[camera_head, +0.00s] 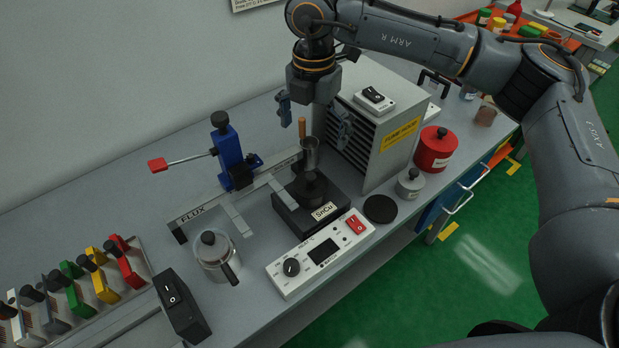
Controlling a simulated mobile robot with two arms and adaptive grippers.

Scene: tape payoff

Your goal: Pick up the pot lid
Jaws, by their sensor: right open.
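A small steel pot (217,262) with a black side handle stands on the bench left of the middle. A round metallic pot lid (213,246) with a dark knob sits on top of it. My right gripper (314,120) comes down from above, its two fingers spread apart. It is well to the right of and behind the pot, above the black SnCu unit. A wooden-handled metal tool (310,150) stands below and between the fingers; I cannot tell any contact. My left gripper is out of view.
The FLUX rail (195,211) and a blue clamp with a red-tipped lever (230,150) stand behind the pot. A white control box (320,256), black disc (380,209), grey weight (410,184) and red canister (435,148) are right. A vented cabinet (385,150) stands beside the gripper.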

